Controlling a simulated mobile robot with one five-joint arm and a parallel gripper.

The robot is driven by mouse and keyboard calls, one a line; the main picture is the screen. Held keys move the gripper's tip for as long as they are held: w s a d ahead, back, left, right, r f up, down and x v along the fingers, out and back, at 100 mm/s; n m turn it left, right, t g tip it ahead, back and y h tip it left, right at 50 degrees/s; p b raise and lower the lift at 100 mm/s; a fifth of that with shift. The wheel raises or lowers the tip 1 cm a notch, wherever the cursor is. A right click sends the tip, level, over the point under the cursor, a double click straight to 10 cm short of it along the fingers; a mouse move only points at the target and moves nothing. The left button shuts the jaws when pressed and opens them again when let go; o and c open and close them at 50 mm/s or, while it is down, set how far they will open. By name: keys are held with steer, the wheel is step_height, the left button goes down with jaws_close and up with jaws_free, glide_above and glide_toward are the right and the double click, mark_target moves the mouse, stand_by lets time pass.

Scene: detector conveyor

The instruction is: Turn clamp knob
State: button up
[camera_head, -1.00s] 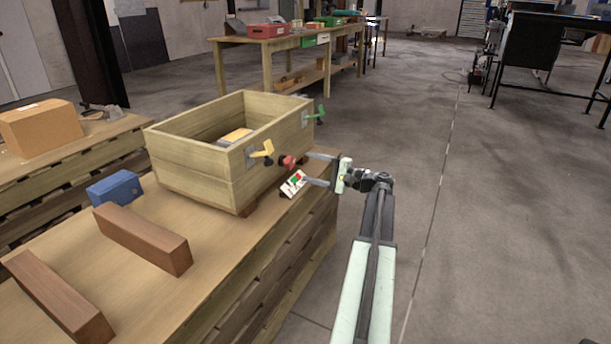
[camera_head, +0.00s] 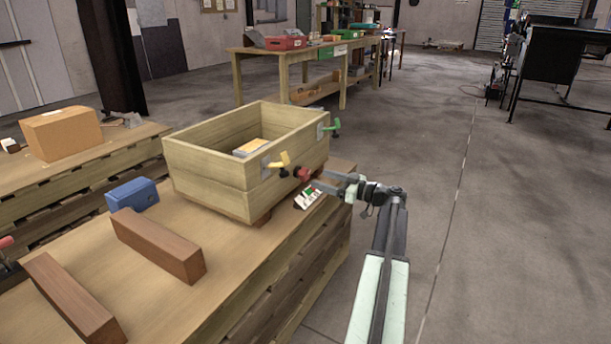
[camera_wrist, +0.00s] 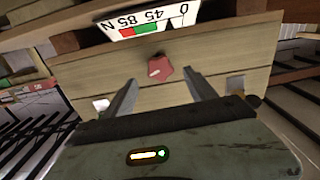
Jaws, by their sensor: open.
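A red star-shaped clamp knob (camera_head: 303,173) sits on the side of a wooden crate (camera_head: 215,180), between a yellow clamp handle (camera_head: 281,160) and a green clamp handle (camera_head: 330,128). In the wrist view the red knob (camera_wrist: 160,68) lies ahead, centred between and beyond the two fingertips. My gripper (camera_head: 318,182) is open and empty at the crate's right side, its fingers pointing at the knob. It also shows in the wrist view (camera_wrist: 160,88). A dial card (camera_head: 308,198) with red and green bands and the numbers 0, 45 and 85 N stands below the knob.
The crate stands on a pallet table (camera_head: 160,250). A blue box (camera_head: 132,195) and two brown wooden blocks (camera_head: 158,245) lie left of and before it. A cardboard box (camera_head: 62,133) is on another pallet.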

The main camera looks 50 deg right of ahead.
mark_target(308, 175)
steer(key=x, duration=0.7)
steer(key=shift+w, duration=0.25)
steer(key=c, duration=1.4)
